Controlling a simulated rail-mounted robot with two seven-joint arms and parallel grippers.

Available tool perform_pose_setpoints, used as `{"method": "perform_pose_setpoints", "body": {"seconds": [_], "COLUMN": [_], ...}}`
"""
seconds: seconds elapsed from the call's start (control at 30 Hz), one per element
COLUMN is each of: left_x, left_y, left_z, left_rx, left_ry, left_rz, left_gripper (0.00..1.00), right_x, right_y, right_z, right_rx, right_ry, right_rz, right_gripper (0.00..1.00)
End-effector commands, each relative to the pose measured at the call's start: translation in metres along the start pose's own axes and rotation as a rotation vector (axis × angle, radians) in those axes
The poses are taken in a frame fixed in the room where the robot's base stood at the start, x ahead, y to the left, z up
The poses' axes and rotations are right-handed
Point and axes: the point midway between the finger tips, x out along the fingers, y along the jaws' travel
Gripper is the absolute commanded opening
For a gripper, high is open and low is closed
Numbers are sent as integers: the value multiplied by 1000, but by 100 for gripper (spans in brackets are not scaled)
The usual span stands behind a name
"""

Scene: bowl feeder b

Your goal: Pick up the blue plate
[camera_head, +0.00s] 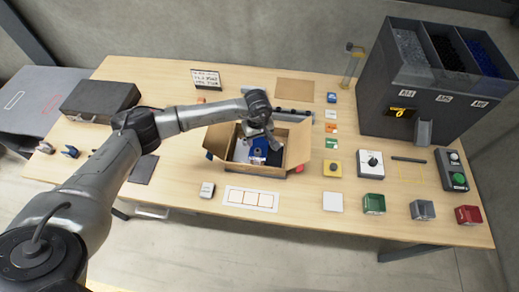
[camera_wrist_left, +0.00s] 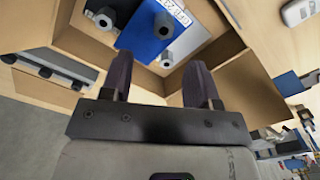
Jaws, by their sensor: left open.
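The blue plate (camera_head: 241,150) lies inside an open cardboard box (camera_head: 215,143) near the middle of the table. It also shows in the left wrist view (camera_wrist_left: 140,38), with grey round posts and a white printed label near it. My left gripper (camera_head: 264,138) is over the box, pointing down. In the left wrist view its two dark fingers (camera_wrist_left: 158,78) are apart with nothing between them, and the plate shows beyond the fingertips. The gripper hides part of the box's contents in the head view. My right gripper is not in view.
The box flaps (camera_head: 298,147) stand open around my left gripper. A large grey feeder with bins (camera_head: 430,90) stands at the back right. A dark case (camera_head: 100,100) is at the left. Several small blocks and a control box (camera_head: 455,170) are at the right.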

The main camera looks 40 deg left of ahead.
Motion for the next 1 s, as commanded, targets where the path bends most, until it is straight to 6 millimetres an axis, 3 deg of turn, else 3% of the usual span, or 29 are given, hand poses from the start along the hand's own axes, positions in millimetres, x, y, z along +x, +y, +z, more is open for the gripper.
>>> {"method": "perform_pose_setpoints", "body": {"seconds": [0.13, 0.37, 0.7, 1.0], "left_x": [17, 27, 67, 76], "left_y": [0, 0, -4, -4], "left_z": [0, 1, 3, 3], "left_rx": [-2, -1, -2, -1], "left_ry": [-1, -2, -2, -1], "left_rz": [0, 0, 1, 2], "left_gripper": [55, 55, 55, 55], "right_x": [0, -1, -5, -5], "right_y": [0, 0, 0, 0], "right_z": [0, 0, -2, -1], "right_rx": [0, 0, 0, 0], "right_ry": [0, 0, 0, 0], "right_rz": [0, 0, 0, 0], "right_gripper": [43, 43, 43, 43]}}
